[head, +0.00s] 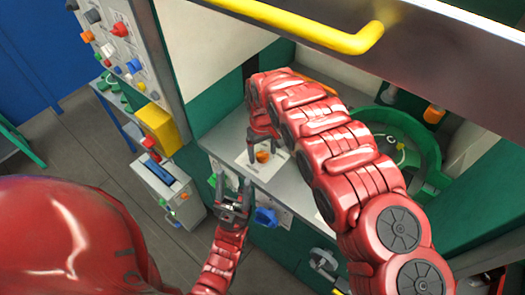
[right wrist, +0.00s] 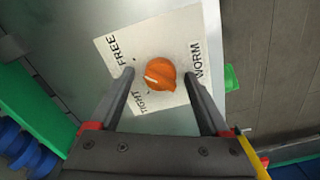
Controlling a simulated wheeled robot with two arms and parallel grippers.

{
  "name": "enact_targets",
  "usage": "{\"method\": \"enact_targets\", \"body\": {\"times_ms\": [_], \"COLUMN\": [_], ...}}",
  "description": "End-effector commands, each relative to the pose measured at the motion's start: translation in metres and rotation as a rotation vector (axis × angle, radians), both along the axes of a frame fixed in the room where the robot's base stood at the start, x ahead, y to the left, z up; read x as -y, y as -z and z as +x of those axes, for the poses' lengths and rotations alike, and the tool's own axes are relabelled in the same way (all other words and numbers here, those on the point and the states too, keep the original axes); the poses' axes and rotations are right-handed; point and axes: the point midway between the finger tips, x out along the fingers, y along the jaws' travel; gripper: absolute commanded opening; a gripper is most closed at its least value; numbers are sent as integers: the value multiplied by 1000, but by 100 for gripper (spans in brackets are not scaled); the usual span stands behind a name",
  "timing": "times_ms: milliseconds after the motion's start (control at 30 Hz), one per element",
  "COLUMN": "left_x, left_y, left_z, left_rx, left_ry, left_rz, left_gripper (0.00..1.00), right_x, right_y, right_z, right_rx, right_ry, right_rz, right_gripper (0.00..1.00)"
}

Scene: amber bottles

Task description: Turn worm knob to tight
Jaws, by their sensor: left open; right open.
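The orange worm knob (right wrist: 161,73) sits on a white label plate (right wrist: 186,97) marked FREE, TIGHT and WORM. Its pale mark points left and slightly down in the right wrist view, between the FREE and TIGHT dots. The knob also shows small in the head view (head: 262,156). My right gripper (right wrist: 160,73) is open, with a finger on each side of the knob; clear gaps show, so it is not gripping. In the head view it reaches down over the plate (head: 262,146). My left gripper (head: 235,188) is open and empty below the panel's front edge.
A yellow handle bar (head: 300,30) crosses above my right arm. A blue knob (head: 266,217) is on the front face beside my left gripper. A green round housing (head: 428,150) stands at right. A panel of coloured knobs (head: 118,40) is at upper left.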

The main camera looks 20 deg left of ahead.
Motion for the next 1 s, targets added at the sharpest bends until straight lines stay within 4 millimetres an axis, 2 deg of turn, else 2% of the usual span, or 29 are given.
{"method": "enact_targets", "body": {"times_ms": [67, 500, 767, 1000], "left_x": [0, 0, 0, 0], "left_y": [0, 0, 3, 17], "left_z": [0, 0, 0, 0], "left_rx": [0, 0, 0, 0], "left_ry": [0, 0, 0, 0], "left_rz": [0, 0, 0, 0], "left_gripper": [57, 57, 57, 57], "right_x": [0, 0, 0, 1], "right_y": [0, 0, 1, 4], "right_z": [0, 0, 0, 0], "right_rx": [0, -1, -1, -1], "right_ry": [0, 0, -19, -124], "right_rz": [0, -1, -1, -2], "right_gripper": [79, 0, 0, 0]}}
